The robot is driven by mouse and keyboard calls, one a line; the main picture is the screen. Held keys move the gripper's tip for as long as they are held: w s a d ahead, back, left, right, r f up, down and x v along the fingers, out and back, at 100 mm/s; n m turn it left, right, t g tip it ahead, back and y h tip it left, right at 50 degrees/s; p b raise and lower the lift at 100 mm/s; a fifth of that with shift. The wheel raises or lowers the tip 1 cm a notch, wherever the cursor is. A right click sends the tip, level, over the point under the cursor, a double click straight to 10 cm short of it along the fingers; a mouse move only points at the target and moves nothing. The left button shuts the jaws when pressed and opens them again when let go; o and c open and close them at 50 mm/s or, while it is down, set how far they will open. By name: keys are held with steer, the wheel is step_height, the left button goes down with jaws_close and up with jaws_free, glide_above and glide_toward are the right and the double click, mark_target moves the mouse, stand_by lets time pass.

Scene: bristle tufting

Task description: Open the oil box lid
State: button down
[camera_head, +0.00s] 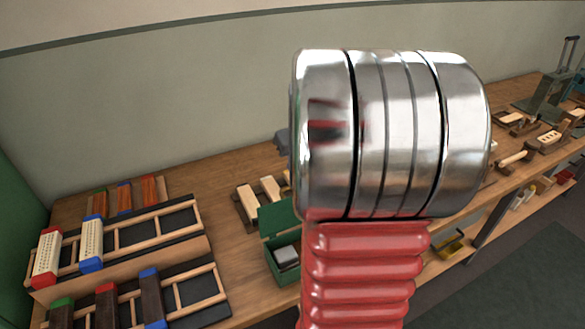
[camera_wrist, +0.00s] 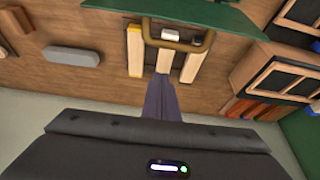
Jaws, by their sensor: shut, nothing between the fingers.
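The green oil box (camera_head: 268,262) stands on the bench in the head view, partly hidden by my arm. Its lid (camera_head: 278,214) is raised at the back, and a grey block (camera_head: 287,256) shows inside. In the wrist view the green lid (camera_wrist: 215,15) spans the top, with a curved brass-coloured handle (camera_wrist: 203,44) on it. My gripper (camera_wrist: 163,78) is shut and empty, its fingers pointing at the handle. My arm hides the gripper in the head view.
Pale wooden blocks (camera_wrist: 135,52) lie behind the box. A rounded grey piece (camera_wrist: 72,56) lies apart on the bench (camera_wrist: 105,90). Dark trays (camera_head: 190,222) with wooden slats and coloured brushes fill the left. Tools (camera_head: 548,138) stand far right.

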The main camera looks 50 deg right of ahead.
steer(key=v, duration=0.8)
steer(key=shift+s+a, duration=0.2)
steer(key=shift+s, duration=0.15)
steer(key=shift+f, duration=0.1)
steer(key=s+a+n, duration=0.2)
steer(key=s+a, duration=0.2)
steer(key=a, duration=1.2)
steer(key=s+a+n+t+y, duration=0.1)
steer(key=s+a, duration=0.3)
steer(key=a, duration=1.3)
steer(key=shift+a+f+n+y, duration=0.15)
steer(key=shift+f+n+y, duration=0.2)
steer(key=shift+n, duration=0.15)
